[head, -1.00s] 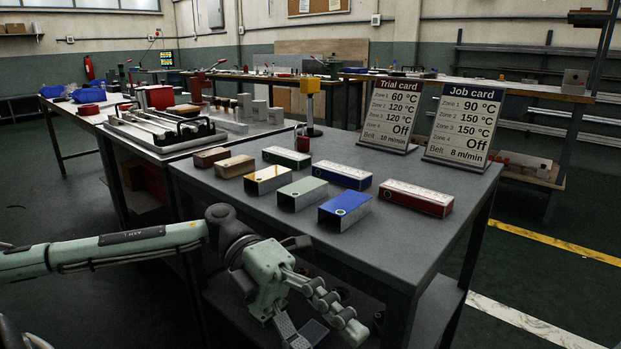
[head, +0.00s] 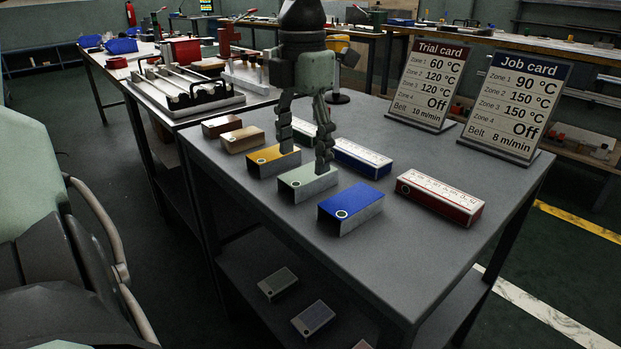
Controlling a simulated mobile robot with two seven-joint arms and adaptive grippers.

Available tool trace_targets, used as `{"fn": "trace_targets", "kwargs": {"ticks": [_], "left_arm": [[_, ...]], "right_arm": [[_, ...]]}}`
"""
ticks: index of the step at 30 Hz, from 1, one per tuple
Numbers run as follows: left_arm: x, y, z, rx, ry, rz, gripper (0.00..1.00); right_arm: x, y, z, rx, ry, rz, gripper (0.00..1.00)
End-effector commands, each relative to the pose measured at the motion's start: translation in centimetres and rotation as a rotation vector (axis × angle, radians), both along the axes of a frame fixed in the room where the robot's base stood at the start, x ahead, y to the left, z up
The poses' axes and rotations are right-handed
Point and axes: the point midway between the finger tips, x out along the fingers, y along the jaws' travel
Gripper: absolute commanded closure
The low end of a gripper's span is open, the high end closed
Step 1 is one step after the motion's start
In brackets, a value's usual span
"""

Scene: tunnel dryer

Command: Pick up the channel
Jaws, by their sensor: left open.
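Three short metal channels with coloured tops stand in a row on the grey table (head: 400,255): a yellow one (head: 268,154), a pale green one (head: 302,184) and a blue one (head: 352,198). My left gripper (head: 306,160) points down, open, at the far part of the green channel. One finger overlaps the right end of the yellow channel in the picture, and the other overlaps the right end of the green one. I cannot tell whether the fingers touch either. The fingers hide part of both tops. My right gripper is not in view.
A red-sided box (head: 441,198) and a blue-sided box (head: 362,158) lie to the right and behind. The trial card (head: 427,84) and job card (head: 516,104) stand at the back right. The table's front right is clear.

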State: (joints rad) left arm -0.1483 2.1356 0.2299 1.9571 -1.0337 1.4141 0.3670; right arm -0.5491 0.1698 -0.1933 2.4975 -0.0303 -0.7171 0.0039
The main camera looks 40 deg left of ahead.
Motion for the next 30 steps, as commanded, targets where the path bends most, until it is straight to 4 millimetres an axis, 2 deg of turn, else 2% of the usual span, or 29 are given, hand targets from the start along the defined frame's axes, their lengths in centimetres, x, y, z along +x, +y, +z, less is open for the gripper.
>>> {"fn": "trace_targets", "kwargs": {"ticks": [3, 7, 17, 30], "left_arm": [[0.5, -0.2, -2.0, -0.003, 0.005, 0.0, 0.33], [0.6, -0.3, -3.7, -0.004, 0.003, 0.0, 0.33], [0.7, -0.3, -4.3, -0.002, 0.0, 0.0, 0.34], [0.7, -0.3, -4.3, -0.003, 0.0, 0.0, 0.89]], "right_arm": [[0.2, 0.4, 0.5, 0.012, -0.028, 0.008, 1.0], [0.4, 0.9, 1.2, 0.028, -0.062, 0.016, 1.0], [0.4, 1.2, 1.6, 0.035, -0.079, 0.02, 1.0], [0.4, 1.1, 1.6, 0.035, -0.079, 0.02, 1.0]]}}
